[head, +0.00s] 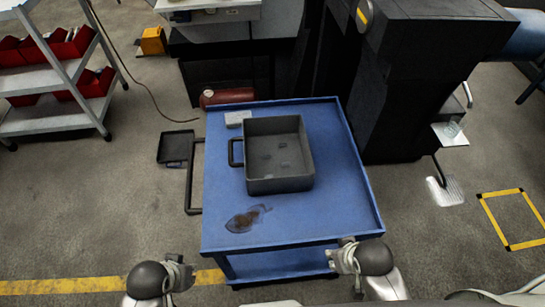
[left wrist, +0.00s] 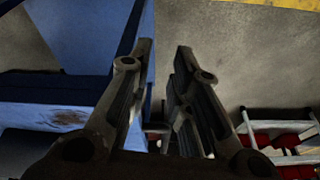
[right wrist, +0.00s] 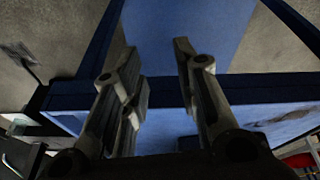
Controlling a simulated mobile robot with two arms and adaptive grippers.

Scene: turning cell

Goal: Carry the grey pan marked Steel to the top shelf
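A dark grey rectangular pan (head: 279,184) stands on the top of a blue cart (head: 345,215). A loop handle shows on its left side, and a few small grey pieces or marks show on its floor. I cannot read any Steel marking. My left gripper (head: 182,272) is in front of the cart's near left corner, apart from the pan; its fingers are spread and empty in the left wrist view (left wrist: 160,50). My right gripper (head: 342,256) is at the cart's near right edge; its fingers are spread and empty in the right wrist view (right wrist: 155,50).
A shelf rack (head: 60,82) with red bins (head: 70,45) stands at the upper left. A black machine (head: 400,90) stands behind right. A red cylinder (head: 228,96) lies behind the cart.

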